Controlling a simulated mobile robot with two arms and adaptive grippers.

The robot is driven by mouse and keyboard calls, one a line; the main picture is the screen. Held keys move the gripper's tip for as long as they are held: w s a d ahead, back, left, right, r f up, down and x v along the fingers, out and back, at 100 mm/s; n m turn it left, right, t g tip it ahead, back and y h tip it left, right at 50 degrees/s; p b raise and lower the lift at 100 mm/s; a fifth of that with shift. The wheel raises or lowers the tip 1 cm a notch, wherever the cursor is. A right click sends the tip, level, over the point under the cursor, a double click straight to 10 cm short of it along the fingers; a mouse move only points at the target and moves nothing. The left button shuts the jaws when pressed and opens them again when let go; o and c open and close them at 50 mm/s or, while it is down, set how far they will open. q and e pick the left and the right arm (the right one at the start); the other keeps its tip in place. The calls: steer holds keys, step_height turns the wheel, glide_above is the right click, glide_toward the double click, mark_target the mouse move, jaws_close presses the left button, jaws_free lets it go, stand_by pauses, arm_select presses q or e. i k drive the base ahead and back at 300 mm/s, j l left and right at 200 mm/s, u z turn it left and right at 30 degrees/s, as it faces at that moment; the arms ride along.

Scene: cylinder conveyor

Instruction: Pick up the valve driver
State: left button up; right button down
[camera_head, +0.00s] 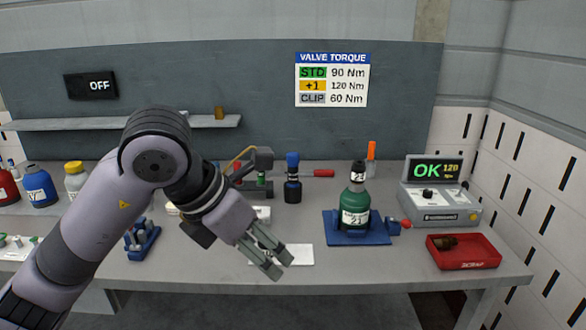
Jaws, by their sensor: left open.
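My left gripper (281,265) reaches in from the left over the front of the grey bench. Its fingers are apart with nothing between them, over a white sheet (301,256). Behind it stands an upright black tool with a blue top (292,180). A red handle (322,173) lies level beside that tool. I cannot tell for sure which of these is the valve driver. A green cylinder (355,203) with a black valve top stands upright in a blue holder (336,238) to the right. My right gripper is out of view.
A tester (440,200) reading OK stands at the right, behind a red tray (464,262) holding a brown part. A dark fixture (262,158) stands behind my gripper. A blue rack (142,240) sits beside my arm.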

mark_target(292, 159)
steer(key=i, duration=1.6)
